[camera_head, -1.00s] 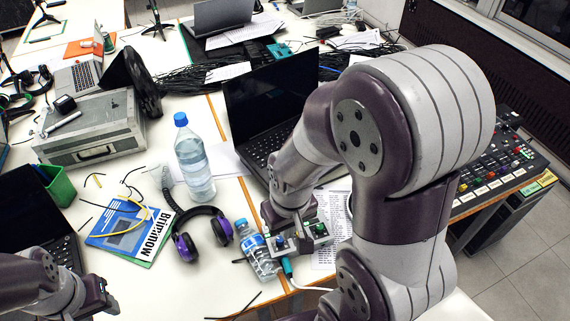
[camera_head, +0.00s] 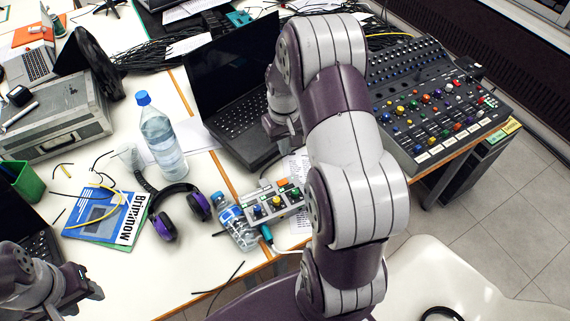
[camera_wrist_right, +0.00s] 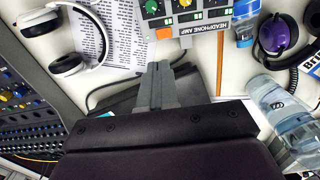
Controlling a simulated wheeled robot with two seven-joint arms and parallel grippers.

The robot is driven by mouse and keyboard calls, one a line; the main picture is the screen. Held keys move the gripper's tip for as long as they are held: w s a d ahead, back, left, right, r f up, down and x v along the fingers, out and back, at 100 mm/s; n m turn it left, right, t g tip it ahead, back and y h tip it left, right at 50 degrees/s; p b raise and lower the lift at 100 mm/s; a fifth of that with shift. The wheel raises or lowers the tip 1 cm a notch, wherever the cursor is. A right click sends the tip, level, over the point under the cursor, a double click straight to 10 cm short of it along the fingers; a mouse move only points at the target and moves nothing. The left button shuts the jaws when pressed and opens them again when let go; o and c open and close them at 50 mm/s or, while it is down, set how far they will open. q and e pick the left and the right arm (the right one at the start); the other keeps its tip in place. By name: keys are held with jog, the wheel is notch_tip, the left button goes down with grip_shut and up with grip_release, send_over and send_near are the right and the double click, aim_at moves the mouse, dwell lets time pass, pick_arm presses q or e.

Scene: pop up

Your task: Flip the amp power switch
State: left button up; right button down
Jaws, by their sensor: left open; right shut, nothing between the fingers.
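The headphone amp (camera_head: 274,203) is a small grey box with coloured knobs, lying in front of the open laptop in the head view. It shows at the top of the right wrist view (camera_wrist_right: 200,14), with its label, several green squares and an orange square (camera_wrist_right: 164,33). I cannot tell which part is the power switch. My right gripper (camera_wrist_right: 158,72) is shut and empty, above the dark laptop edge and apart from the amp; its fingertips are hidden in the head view. My left gripper (camera_head: 88,287) is open and empty at the lower left, far from the amp.
A small bottle (camera_head: 236,226) lies against the amp, with purple headphones (camera_head: 180,212) to its left. A large water bottle (camera_head: 162,138) stands beside the laptop (camera_head: 232,75). A mixer (camera_head: 440,112) fills the right. White headphones (camera_wrist_right: 68,62) lie near a printed sheet (camera_wrist_right: 104,32).

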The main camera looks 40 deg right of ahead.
aim_at(285, 181)
notch_tip(285, 181, down, 13)
jog(key=shift+f+p, duration=0.15)
jog(key=shift+p, duration=0.4)
jog(key=shift+f, duration=0.15)
